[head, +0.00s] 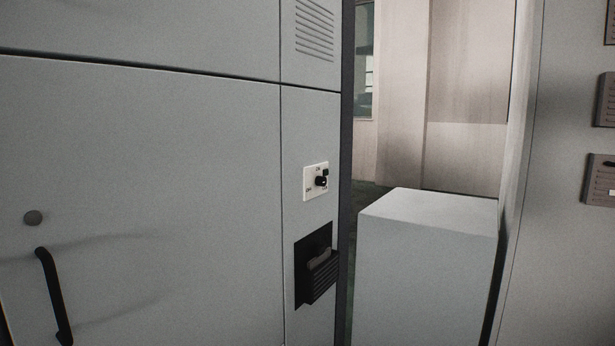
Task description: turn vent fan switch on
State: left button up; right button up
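A small white switch plate (310,190) with a black rotary knob (321,182) is mounted on the narrow right-hand panel of the grey cabinet, in the middle of the head view. Small dark markings surround the knob, but they are too small to read for certain, and I cannot tell the knob's setting. Slanted vent slots (314,32) are cut in the panel above it. Neither of my grippers is in view.
Below the switch is a black recess with a protruding black holder (321,277). The cabinet door (150,190) has a black handle (52,295) and a round lock. A grey box (428,265) stands right of the cabinet. Another panel (570,230) with wall units is at far right.

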aim_at(320, 181)
jog(key=i+l+u, duration=0.4)
jog(key=i+l, duration=0.2)
jog(key=i+l+u, duration=0.15)
jog(key=l, duration=0.25)
jog(key=i+l+u, duration=0.2)
jog(key=i+l, duration=0.15)
jog(key=i+l+u, duration=0.2)
jog(key=l, duration=0.3)
jog(key=i+u, duration=0.2)
jog(key=i, duration=0.2)
